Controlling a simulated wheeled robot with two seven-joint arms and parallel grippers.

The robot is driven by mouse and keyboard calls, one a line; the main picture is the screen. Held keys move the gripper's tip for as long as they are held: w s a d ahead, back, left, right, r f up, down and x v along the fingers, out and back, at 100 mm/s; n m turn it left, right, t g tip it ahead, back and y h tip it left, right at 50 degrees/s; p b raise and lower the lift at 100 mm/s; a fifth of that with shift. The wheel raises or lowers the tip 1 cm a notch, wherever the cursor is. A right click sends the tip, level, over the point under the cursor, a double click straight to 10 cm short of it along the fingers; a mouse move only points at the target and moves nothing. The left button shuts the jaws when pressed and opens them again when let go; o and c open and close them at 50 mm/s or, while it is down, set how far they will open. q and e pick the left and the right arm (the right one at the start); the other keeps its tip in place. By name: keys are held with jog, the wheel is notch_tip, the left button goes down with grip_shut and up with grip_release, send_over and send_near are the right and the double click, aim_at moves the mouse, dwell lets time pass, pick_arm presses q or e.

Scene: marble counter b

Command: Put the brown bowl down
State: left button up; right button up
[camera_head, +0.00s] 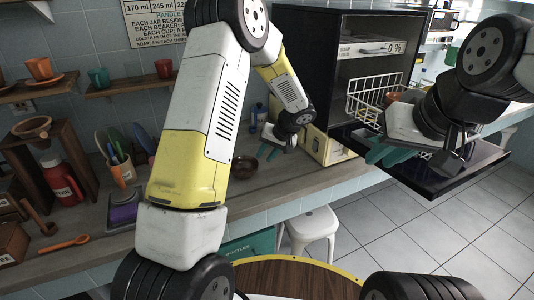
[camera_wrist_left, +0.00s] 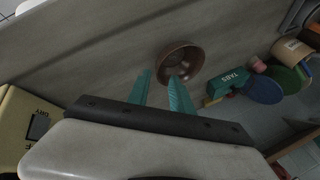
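The brown bowl (camera_wrist_left: 180,62) sits on the grey counter in the left wrist view, just past my left fingertips. It also shows in the head view (camera_head: 243,168), partly hidden behind my left arm. My left gripper (camera_wrist_left: 159,73) has its two teal fingers apart. One fingertip overlaps the bowl's near rim in the picture and the other lies just outside its left side; whether they touch is unclear. The bowl looks upright. My right gripper (camera_head: 377,148) is over the black open door, near the white rack; its finger gap is unclear.
A black-framed appliance (camera_head: 340,60) with a white wire rack (camera_head: 375,100) stands right of the bowl. A yellow box (camera_head: 325,147) is nearby. In the left wrist view a teal box (camera_wrist_left: 231,82) and colored discs (camera_wrist_left: 263,89) lie right of the bowl.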

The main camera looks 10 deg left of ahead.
pick_arm(q)
jog(key=s+a+r+h, duration=0.2)
jog(key=s+r, duration=0.5)
jog(key=r, duration=0.2)
jog(key=s+a+r+h, duration=0.1)
jog(key=s+a+r, duration=0.1)
jog(key=s+r, duration=0.55)
jog(key=s+d+r+t+h, duration=0.1)
jog(key=s+r+h, duration=0.1)
jog(key=s, duration=0.6)
jog(key=s+d+r+m+t+h, duration=0.1)
jog(key=s+r+t+h, duration=0.1)
jog(key=s+r, duration=0.3)
jog(key=s, duration=0.3)
jog(key=shift+s, duration=0.4)
jog(key=shift+d+r, duration=0.1)
